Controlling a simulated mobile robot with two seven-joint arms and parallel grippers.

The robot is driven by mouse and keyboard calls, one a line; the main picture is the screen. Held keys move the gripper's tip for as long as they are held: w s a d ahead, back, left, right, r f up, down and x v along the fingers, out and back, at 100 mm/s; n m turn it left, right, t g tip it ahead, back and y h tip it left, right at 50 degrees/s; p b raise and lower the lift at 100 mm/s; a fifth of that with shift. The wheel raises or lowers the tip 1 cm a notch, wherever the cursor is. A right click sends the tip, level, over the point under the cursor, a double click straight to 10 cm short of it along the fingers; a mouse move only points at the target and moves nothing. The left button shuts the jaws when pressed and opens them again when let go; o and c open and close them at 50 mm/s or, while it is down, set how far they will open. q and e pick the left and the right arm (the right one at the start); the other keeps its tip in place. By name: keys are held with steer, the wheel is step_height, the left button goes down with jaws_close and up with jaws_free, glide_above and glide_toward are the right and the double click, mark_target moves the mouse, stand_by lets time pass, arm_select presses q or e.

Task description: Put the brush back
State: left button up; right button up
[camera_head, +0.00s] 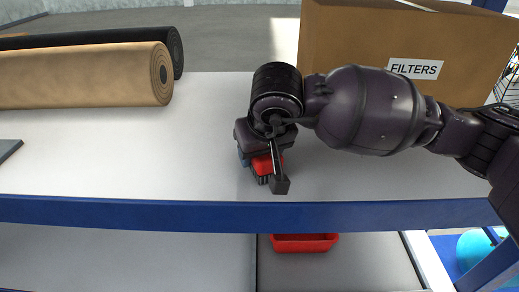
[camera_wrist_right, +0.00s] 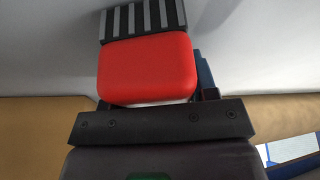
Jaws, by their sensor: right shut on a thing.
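The brush (camera_head: 266,163) has a red body and a dark end, and shows just below my right wrist, above the front part of the white shelf. My right gripper (camera_head: 259,157) is shut on it, and the arm hides much of the brush. In the right wrist view the brush's rounded red body (camera_wrist_right: 148,68) is close up, with a black and grey striped part at its far end. I cannot tell whether the brush touches the shelf. My left gripper is not in view.
A cardboard box marked FILTERS (camera_head: 455,50) stands at the back right, behind my right arm. Brown and black rolls (camera_head: 90,78) lie at the back left. The shelf (camera_head: 120,155) is clear at left middle. A blue edge (camera_head: 150,212) runs along its front; a red bin (camera_head: 304,243) sits below.

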steer(key=shift+f, duration=0.1)
steer(key=shift+f+b, duration=0.1)
steer(key=shift+b, duration=0.2)
steer(key=o, duration=0.9)
steer(key=shift+r, duration=0.2)
steer(key=shift+r+p, duration=0.25)
steer(key=shift+p, duration=0.1)
steer(key=b+v, duration=0.1)
steer(key=v, duration=0.9)
steer(key=shift+s+d+r+b, duration=0.1)
steer(key=shift+s+r+b, duration=0.1)
steer(key=shift+r+b, duration=0.15)
steer(key=shift+s+d+r, duration=0.1)
steer(key=shift+s+r, duration=0.05)
steer(key=shift+r, duration=0.2)
